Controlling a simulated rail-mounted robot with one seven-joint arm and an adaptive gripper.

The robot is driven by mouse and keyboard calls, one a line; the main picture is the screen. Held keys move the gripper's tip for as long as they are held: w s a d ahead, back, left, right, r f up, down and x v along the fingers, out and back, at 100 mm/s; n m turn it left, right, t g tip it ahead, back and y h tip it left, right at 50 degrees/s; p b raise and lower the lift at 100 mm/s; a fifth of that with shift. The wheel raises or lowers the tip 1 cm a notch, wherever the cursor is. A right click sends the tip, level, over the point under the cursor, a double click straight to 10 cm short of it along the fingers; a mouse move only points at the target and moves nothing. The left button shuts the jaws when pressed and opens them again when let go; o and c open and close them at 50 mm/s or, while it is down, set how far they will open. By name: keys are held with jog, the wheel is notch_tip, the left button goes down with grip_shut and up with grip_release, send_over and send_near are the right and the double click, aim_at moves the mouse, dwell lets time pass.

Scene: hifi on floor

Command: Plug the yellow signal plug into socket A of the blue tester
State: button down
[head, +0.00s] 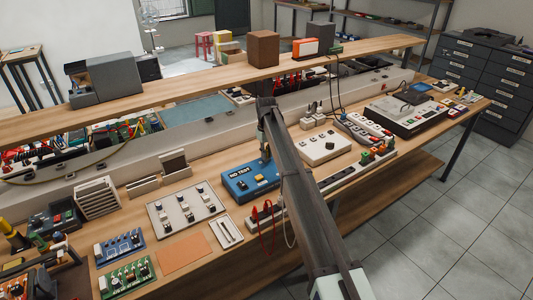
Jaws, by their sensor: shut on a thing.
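The blue tester (235,192) lies on the bench near the middle of the head view, with white lettering on its top. A small yellow patch (259,177) shows on the tester's top; I cannot tell whether it is the yellow signal plug or part of the tester. My gripper (265,157) points down at the tester's far right part, just above the yellow patch. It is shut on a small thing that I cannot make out. Socket A is too small to tell, and my arm hides the area right of the tester.
A grey panel with knobs (186,211) stands left of the tester, and a white box (321,146) stands to the right. Red leads (267,228) and a power strip lie in front. A raised shelf (200,87) runs behind. An orange mat (184,252) lies at front left.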

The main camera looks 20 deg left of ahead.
dwell(0.3)
jog(key=c, duration=1)
grip_release()
jog(key=shift+c, duration=0.2)
notch_tip(320, 180, up, 17)
jog(key=p, duration=0.2)
